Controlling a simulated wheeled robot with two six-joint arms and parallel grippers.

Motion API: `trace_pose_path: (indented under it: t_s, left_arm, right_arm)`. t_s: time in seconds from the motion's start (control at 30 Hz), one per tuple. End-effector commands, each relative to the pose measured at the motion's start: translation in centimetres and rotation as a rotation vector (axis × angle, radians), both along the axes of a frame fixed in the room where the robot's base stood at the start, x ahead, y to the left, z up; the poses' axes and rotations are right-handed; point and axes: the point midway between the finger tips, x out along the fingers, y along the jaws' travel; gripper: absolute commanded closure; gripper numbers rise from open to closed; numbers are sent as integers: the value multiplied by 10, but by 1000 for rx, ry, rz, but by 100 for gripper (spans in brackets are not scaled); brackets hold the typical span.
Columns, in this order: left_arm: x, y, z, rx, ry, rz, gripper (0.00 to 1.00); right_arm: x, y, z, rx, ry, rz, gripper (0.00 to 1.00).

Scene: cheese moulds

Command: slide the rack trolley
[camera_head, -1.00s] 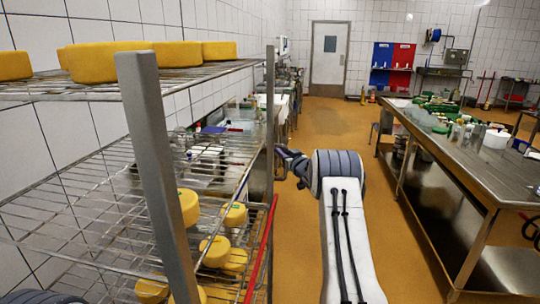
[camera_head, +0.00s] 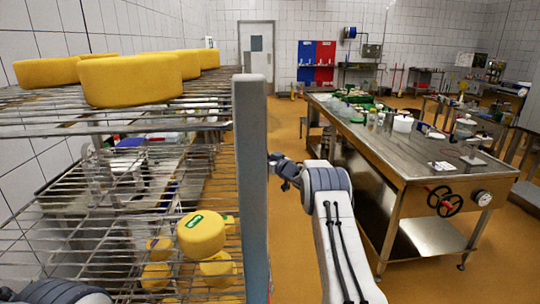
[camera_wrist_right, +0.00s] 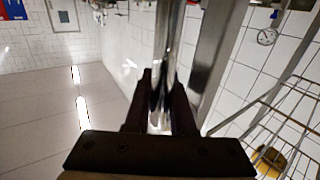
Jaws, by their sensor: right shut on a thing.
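The rack trolley stands at the left of the head view, with a grey upright post (camera_head: 250,180) and wire shelves (camera_head: 60,112). Large yellow cheeses (camera_head: 130,80) lie on its top shelf, and smaller yellow cheeses (camera_head: 202,233) show lower down. My right gripper (camera_head: 277,162) is just right of the post, its tips partly hidden there. In the right wrist view, my right gripper (camera_wrist_right: 157,88) is shut on a shiny metal bar (camera_wrist_right: 172,35) of the trolley. My left gripper is not in view; only part of my left arm shows at the bottom left.
A long steel table (camera_head: 420,165) with bottles and tubs stands to the right, with handwheels and a gauge on its near end. Orange floor (camera_head: 285,125) is open between rack and table. A tiled wall (camera_head: 55,30) runs along the left, and a door (camera_head: 257,55) is at the back.

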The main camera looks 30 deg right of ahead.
Motion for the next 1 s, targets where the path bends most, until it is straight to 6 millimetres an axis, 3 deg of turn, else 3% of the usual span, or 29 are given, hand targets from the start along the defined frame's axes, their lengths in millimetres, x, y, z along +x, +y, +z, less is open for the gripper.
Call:
trace_pose_path:
  t_s: [0.03,0.17,0.57,0.6,1.0]
  left_arm:
    - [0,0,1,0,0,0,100]
    - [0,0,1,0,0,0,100]
    - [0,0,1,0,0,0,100]
    - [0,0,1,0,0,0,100]
    - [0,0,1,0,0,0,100]
  right_arm:
    - [4,11,3,-2,-6,19,100]
    - [5,17,3,-3,-6,32,100]
    - [2,8,2,-2,-5,25,100]
    - [2,8,1,-2,-5,24,66]
    - [3,10,0,-3,-2,26,66]
